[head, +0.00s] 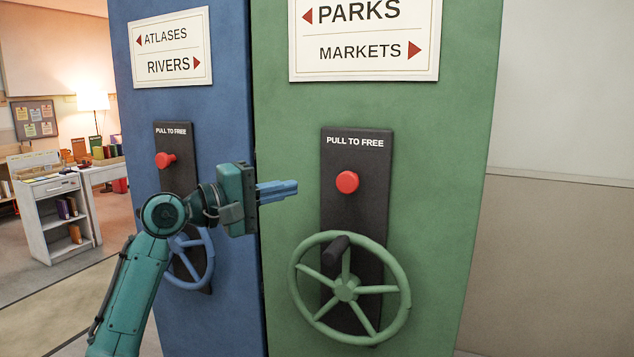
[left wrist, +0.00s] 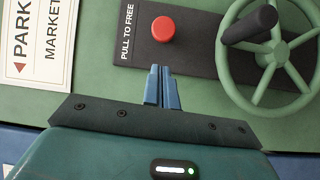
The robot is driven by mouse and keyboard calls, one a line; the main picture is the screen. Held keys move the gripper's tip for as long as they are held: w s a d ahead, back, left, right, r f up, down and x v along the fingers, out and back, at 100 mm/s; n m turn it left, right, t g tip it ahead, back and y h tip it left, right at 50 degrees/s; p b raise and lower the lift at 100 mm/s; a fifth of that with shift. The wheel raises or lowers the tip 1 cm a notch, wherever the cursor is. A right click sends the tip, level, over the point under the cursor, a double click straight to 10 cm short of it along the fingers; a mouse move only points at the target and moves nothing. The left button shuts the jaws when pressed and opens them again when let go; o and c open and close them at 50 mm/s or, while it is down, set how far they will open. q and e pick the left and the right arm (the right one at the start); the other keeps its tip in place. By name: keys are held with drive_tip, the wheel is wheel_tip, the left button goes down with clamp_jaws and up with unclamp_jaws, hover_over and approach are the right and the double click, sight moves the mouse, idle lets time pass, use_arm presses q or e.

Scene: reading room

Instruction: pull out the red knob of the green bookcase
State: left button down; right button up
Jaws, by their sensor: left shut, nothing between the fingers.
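The green bookcase (head: 450,130) has a dark plate marked "PULL TO FREE" with a round red knob (head: 347,182) on it. The knob also shows in the left wrist view (left wrist: 162,30), just beyond the fingertips. My left gripper (head: 297,187) is shut and empty, its blue fingers pointing right toward the knob. In the head view a gap lies between the fingertips and the knob. The left wrist view also shows the shut fingers (left wrist: 160,68) apart from the knob. My right gripper is not in view.
A green handwheel (head: 346,293) with a dark handle (head: 335,250) sits below the knob. The blue bookcase (head: 225,110) stands at left with its own red knob (head: 165,160) and blue wheel (head: 208,262). A white shelf cart (head: 45,215) stands farther left.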

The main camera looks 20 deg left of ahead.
sight(326, 180)
use_arm(q)
drive_tip(key=p+x, duration=0.2)
drive_tip(key=x, duration=0.7)
drive_tip(key=shift+w+d, duration=0.25)
drive_tip(key=shift+w, duration=0.1)
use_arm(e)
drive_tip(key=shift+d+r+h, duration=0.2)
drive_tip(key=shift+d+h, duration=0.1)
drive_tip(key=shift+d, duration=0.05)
